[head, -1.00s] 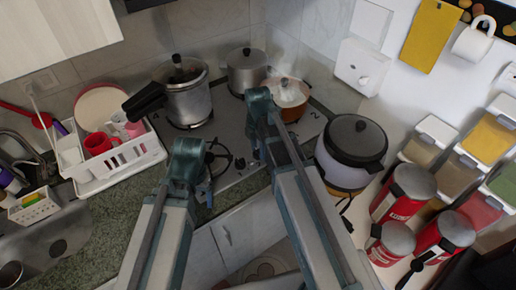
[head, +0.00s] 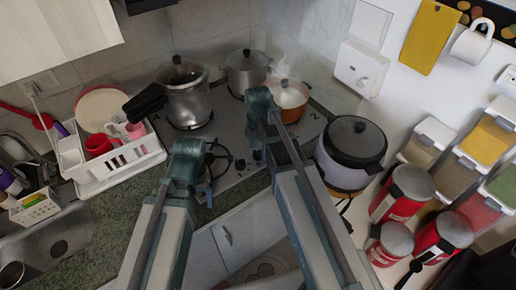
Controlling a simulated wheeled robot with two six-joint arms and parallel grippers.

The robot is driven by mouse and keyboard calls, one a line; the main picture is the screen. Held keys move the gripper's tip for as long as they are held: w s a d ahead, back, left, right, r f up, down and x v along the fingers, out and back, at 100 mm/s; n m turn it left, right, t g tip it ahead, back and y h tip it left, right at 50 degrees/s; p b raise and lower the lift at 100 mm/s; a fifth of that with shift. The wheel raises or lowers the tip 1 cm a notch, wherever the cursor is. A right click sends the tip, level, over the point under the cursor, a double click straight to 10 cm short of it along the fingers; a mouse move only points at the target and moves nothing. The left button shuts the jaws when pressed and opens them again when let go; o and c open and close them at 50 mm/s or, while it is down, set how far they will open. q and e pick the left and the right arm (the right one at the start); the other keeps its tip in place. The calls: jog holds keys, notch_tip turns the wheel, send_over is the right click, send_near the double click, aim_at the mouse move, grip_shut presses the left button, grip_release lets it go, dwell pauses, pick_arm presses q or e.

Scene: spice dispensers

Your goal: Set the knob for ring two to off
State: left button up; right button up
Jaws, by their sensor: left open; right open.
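The grey cooktop (head: 228,137) is in the middle of the head view, with a number 2 at its right corner by an orange pot (head: 290,100). Small dark knobs (head: 240,164) sit along its front edge. A second knob (head: 257,155) is close to my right arm; which knob is for ring two, and its setting, I cannot read. My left gripper (head: 204,190) is open and empty at the front left of the cooktop. My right gripper (head: 261,146) is open above the front right part, near the knobs, and mostly hidden by its own arm.
A pressure cooker (head: 188,100) and a grey pot (head: 246,70) stand on the back rings. A rice cooker (head: 350,150) stands right of the cooktop. A white dish rack (head: 120,165) and a sink are at left; red canisters (head: 402,192) are at right.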

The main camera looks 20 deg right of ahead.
aim_at(258, 152)
notch_tip(258, 152, up, 13)
jog(key=p, duration=1.2)
jog(key=shift+r+p, duration=0.15)
jog(key=shift+p, duration=0.25)
jog(key=s+a+f+m+b, duration=0.4)
jog(key=s+m, duration=0.3)
jog(key=m, duration=0.2)
jog(key=s+a+f+m+h+b, duration=0.1)
jog(key=s+a+f+m+b, duration=0.4)
jog(key=m, duration=0.4)
jog(key=s+a, duration=0.1)
jog(key=s, duration=0.1)
jog(key=shift+s+a, duration=0.3)
jog(key=shift+a, duration=0.05)
